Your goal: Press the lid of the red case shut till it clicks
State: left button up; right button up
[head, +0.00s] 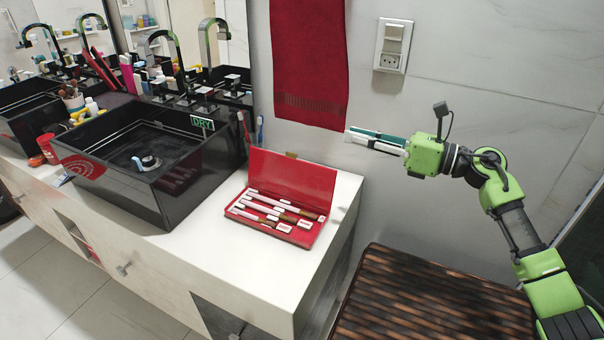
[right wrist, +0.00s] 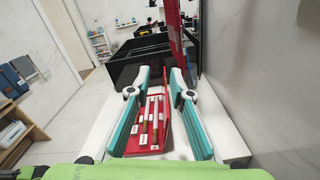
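The red case (head: 246,217) lies open on the white counter, near its right end. Its lid (head: 292,175) stands up at the back, hinged along the far long side, with a small brass-coloured clasp on its top edge. Several slender brown-handled tools with white labels lie inside. My right gripper (head: 347,138) is in the air to the right of the case and above it, apart from the lid. In the right wrist view its two fingers are spread with nothing between them, and the case (right wrist: 150,140) shows beyond, between them. My left gripper is out of view.
A black vessel sink (head: 175,185) with a green DRY label stands left of the case. A red towel (head: 310,60) hangs on the wall behind. A dark slatted wooden surface (head: 430,295) is at lower right. The counter in front of the case is clear.

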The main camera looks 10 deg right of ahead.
notch_tip(320, 180, down, 9)
jog(key=b, duration=0.7)
send_over(289, 176)
jog(key=d, duration=0.3)
jog(key=shift+f, duration=0.2)
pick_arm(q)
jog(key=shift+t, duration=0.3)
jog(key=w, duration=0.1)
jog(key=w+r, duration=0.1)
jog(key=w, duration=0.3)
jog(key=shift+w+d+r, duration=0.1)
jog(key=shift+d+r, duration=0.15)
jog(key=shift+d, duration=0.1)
pick_arm(e)
jog(key=shift+d, duration=0.1)
grip_shut()
